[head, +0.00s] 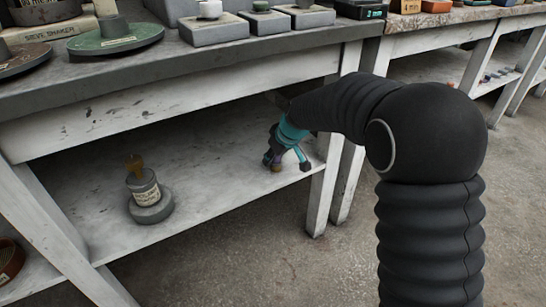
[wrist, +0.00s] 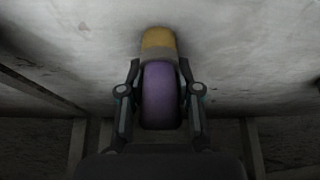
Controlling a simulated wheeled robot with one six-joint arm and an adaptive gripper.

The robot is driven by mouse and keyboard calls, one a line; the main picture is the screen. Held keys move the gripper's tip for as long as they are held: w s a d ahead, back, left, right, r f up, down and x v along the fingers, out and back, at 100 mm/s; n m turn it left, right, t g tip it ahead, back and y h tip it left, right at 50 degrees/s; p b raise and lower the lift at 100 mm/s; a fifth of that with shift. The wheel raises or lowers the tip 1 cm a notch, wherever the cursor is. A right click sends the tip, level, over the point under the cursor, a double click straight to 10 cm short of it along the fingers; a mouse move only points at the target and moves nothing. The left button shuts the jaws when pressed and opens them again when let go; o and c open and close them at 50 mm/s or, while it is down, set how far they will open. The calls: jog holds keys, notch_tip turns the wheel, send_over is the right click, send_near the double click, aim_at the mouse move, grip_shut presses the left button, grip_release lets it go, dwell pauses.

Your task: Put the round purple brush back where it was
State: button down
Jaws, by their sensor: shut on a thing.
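My gripper (head: 285,162) is under the bench top, over the right end of the white lower shelf (head: 225,165). In the wrist view my gripper (wrist: 160,88) is shut on the round purple brush (wrist: 160,95), with one finger on each side of it. The brush has a thick purple body, a grey-brown band and a yellow-tan end pointing away from my gripper toward the pale shelf surface. I cannot tell whether that end touches the shelf. In the head view the fingers hide most of the brush.
A labelled grey pot (head: 145,190) with a yellow-brown top stands on a round base at the shelf's left. The shelf between it and my gripper is clear. The bench top (head: 200,65) overhangs the shelf, and a white leg (head: 322,195) stands close right of my gripper.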

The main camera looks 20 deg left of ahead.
jog(key=c, duration=0.8)
grip_release()
jog(key=shift+r+p, duration=0.2)
jog(key=shift+p, duration=0.1)
jog(key=p+v, duration=0.1)
jog(key=v, duration=1.1)
jog(key=s+d+r+m+t+h, duration=0.1)
jog(key=s+d+r+m, duration=0.3)
jog(key=d, duration=0.6)
jog(key=s+d+m+h, duration=0.1)
jog(key=s+d+m, duration=0.1)
jog(key=s+d, duration=0.5)
jog(key=s+d+m+t+h, duration=0.1)
jog(key=s+d+m, duration=0.2)
jog(key=s+d, duration=0.5)
jog(key=s+d+f+m+h, duration=0.1)
jog(key=s+d+m, duration=0.1)
jog(key=s+d, duration=0.6)
jog(key=shift+s+m+t+h, duration=0.3)
jog(key=shift+s+t+h, duration=0.1)
jog(key=shift+s, duration=0.05)
